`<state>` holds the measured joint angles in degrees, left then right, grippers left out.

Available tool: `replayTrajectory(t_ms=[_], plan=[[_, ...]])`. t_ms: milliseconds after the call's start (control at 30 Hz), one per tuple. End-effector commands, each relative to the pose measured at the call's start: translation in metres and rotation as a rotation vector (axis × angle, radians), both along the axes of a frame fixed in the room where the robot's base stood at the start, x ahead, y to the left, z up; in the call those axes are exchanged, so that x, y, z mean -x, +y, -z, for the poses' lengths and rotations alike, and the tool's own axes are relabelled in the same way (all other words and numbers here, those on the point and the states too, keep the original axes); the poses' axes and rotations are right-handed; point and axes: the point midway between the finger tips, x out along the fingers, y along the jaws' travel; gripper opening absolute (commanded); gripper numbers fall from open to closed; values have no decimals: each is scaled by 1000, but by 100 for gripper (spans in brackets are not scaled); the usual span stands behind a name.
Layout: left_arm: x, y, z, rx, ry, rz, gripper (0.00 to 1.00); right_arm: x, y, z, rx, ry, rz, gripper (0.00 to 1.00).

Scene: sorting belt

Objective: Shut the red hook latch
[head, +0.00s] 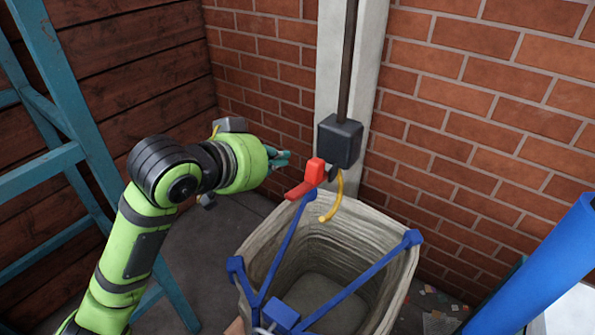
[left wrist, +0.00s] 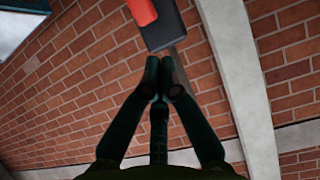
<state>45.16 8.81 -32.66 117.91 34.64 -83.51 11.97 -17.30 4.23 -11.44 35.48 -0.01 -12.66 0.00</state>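The red hook latch (head: 308,176) sits at the lower left of a dark box (head: 340,142) on a pale post. A yellow curved hook (head: 334,202) hangs below the box. My left gripper (head: 284,158) is just left of the red latch, with a small gap seeming to lie between them. In the left wrist view its dark fingers (left wrist: 165,72) come together at the tips with nothing visible between them. The red part (left wrist: 142,10) and the dark box (left wrist: 163,30) show beyond the tips, cut by the top edge. My right gripper is not in view.
A woven bin (head: 392,272) with blue straps (head: 284,240) stands below the latch. A teal ladder (head: 45,172) is at the left, and a blue tube (head: 540,265) is at the right. Brick walls (head: 470,110) close off the back.

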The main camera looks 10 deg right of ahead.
Motion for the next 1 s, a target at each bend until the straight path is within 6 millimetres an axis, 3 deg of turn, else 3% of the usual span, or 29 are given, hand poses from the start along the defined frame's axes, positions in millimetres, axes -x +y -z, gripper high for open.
replayTrajectory(t_ms=[367,500,700,1000], plan=[[-48,-50,36,-2,5,1,0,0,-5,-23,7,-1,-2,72],[-46,-46,58,-3,6,0,0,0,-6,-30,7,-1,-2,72],[-43,-44,76,-3,4,0,0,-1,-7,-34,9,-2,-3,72],[-42,-43,81,-5,5,0,0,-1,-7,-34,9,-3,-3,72]])
